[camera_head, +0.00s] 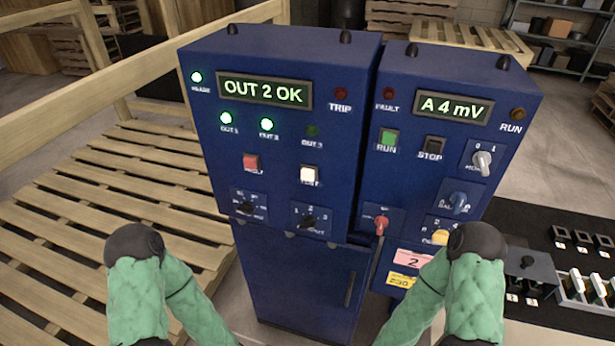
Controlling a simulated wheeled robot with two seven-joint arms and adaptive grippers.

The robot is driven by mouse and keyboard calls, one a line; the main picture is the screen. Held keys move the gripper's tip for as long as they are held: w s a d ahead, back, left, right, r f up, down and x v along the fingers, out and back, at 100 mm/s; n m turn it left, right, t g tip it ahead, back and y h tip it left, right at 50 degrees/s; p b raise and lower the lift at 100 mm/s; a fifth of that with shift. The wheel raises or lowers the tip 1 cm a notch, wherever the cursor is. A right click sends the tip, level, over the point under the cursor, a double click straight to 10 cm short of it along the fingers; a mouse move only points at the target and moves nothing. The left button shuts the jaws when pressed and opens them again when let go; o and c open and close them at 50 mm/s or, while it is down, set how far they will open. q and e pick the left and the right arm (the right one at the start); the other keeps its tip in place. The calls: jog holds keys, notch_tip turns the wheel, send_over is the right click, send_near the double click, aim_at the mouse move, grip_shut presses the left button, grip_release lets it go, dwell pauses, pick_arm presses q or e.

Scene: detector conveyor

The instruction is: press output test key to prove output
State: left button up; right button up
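The left blue cabinet (300,60) has a display (264,92) reading "OUT 2 OK". A white key (309,174), its label partly legible as "TEST", sits on its front, right of a red key (251,163). The ready lamp (196,77), OUT 1 lamp (226,118) and OUT 2 lamp (266,125) glow. The third output lamp (313,131) is dark, and the TRIP lamp (341,93) is unlit. Two black selector knobs (308,222) sit below the keys. My green-sleeved arms show at bottom left and bottom right; both grippers are out of view. Nothing of mine touches the white key.
The right blue cabinet (450,75) shows "A 4 mV", with a green RUN key (388,139), a black STOP key (433,146), and a red-handled switch (381,224). A wooden pallet (100,200) lies left. A dark bench with small parts (580,290) stands right.

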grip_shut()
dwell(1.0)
